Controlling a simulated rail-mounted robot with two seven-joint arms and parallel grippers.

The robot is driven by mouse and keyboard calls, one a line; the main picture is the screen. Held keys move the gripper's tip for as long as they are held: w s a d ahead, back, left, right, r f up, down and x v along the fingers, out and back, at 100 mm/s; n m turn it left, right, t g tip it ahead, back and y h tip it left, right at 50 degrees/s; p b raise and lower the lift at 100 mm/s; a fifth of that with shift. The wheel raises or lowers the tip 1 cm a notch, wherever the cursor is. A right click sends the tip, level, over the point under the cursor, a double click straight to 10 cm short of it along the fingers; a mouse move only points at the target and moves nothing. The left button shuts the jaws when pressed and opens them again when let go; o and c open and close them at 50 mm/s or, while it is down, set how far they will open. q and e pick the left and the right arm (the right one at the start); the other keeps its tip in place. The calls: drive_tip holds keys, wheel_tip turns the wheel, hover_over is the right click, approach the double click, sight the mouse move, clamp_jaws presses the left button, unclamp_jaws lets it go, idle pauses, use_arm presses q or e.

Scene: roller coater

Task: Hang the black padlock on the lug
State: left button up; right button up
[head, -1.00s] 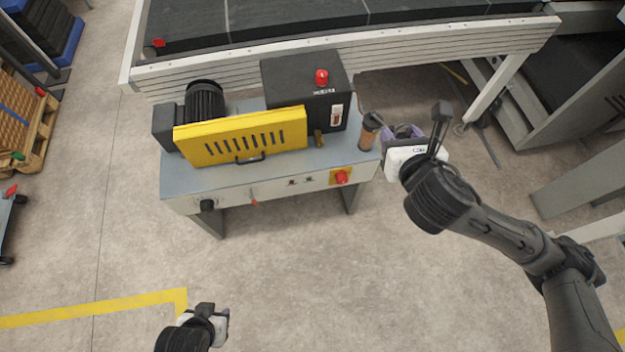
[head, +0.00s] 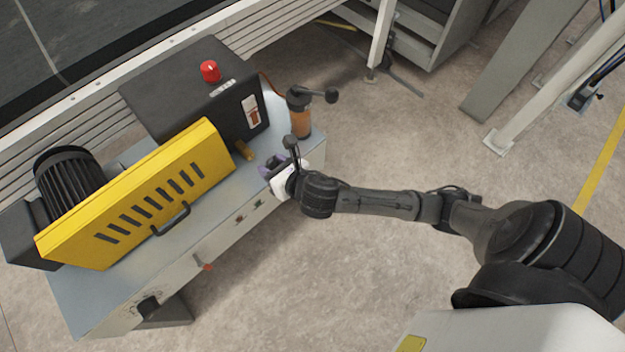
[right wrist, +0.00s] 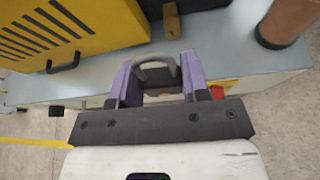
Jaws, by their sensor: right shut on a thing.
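My right gripper (head: 268,165) is over the right front part of the machine's table. In the right wrist view its purple fingers (right wrist: 158,78) are shut on the padlock (right wrist: 160,66). A small brass-coloured block (head: 244,150), which looks like the lug, stands by the right end of the yellow guard. It also shows in the right wrist view (right wrist: 172,21), ahead of the padlock and apart from it. My left gripper is out of view.
The yellow guard (head: 140,200) with its black handle stands left of the lug. A black control box (head: 190,95) with a red lamp stands behind. An orange-brown cylinder (head: 300,118) stands at the table's right end.

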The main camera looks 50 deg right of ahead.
drive_tip(key=s+d+f+b, duration=0.2)
drive_tip(key=s+f+b, duration=0.15)
drive_tip(key=f, duration=0.55)
drive_tip(key=s+d+f+b, duration=0.15)
drive_tip(key=f+b, duration=0.35)
drive_tip(key=f, duration=0.5)
drive_tip(key=s+d+f+b, duration=0.1)
drive_tip(key=s+f+b, duration=0.25)
drive_tip(key=f, duration=0.55)
drive_tip(key=w+d+f+m+b, duration=0.1)
drive_tip(key=w+b, duration=0.3)
drive_tip(key=w, duration=0.4)
drive_tip(key=shift+w+d+f, duration=0.25)
drive_tip(key=shift+f, duration=0.55)
drive_tip(key=shift+f, duration=0.1)
drive_tip(key=o, duration=1.1)
drive_tip(key=shift+c, duration=0.2)
